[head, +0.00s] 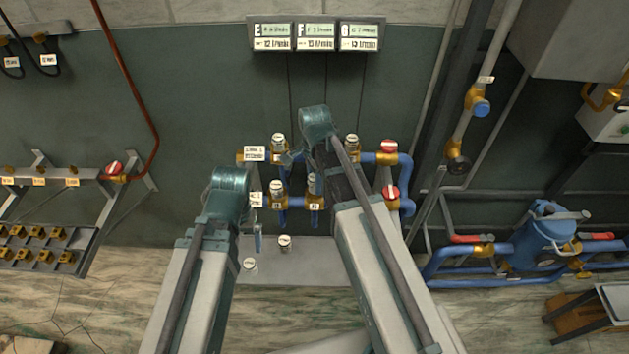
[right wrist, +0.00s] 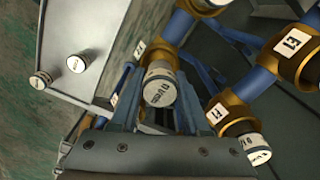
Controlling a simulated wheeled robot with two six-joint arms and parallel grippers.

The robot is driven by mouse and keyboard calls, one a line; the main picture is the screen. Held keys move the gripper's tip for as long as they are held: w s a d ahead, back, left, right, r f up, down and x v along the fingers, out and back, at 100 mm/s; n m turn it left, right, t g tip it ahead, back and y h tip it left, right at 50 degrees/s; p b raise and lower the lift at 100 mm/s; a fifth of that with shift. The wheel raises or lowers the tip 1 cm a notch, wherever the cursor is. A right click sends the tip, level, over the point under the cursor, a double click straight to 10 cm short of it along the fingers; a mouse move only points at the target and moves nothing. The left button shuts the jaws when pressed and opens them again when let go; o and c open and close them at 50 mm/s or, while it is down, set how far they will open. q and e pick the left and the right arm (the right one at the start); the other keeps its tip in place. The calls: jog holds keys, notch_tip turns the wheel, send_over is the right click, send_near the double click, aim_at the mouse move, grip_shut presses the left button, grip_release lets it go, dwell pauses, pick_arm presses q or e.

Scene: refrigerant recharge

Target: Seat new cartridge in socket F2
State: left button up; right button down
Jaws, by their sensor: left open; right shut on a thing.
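My right gripper (right wrist: 157,105) is shut on a white-capped cartridge (right wrist: 160,84), one finger on each side. The cartridge is right at a brass socket (right wrist: 151,56) with a white tag, apparently F2, on the lower row; I cannot tell how deep it sits. In the head view the cartridge (head: 313,181) shows beside my right wrist, above the lower brass socket (head: 314,206); the right fingers are mostly hidden. My left gripper (head: 257,238) is open and empty, low in front of the shelf, partly hidden by its arm.
Neighbouring sockets hold capped cartridges, at upper left (head: 278,144), lower left (head: 276,188) and upper right (head: 352,144). Two capped cartridges (head: 285,242) (head: 249,264) stand on the grey shelf (head: 325,272). Red-handled valves (head: 391,192) sit on blue pipes at right.

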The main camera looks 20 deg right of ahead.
pick_arm(q)
jog(key=shift+f+b, duration=0.3)
pick_arm(e)
jog(key=shift+f, duration=0.3)
dwell(0.3)
pick_arm(q)
jog(key=shift+f+b, duration=0.65)
jog(key=shift+f, duration=0.05)
pick_arm(e)
jog(key=shift+f, duration=0.65)
pick_arm(q)
jog(key=shift+f, duration=0.2)
pick_arm(e)
jog(key=shift+f, duration=0.25)
pick_arm(q)
jog(key=shift+f+b, duration=0.1)
jog(key=shift+b, duration=0.25)
pick_arm(e)
jog(key=shift+f, duration=0.1)
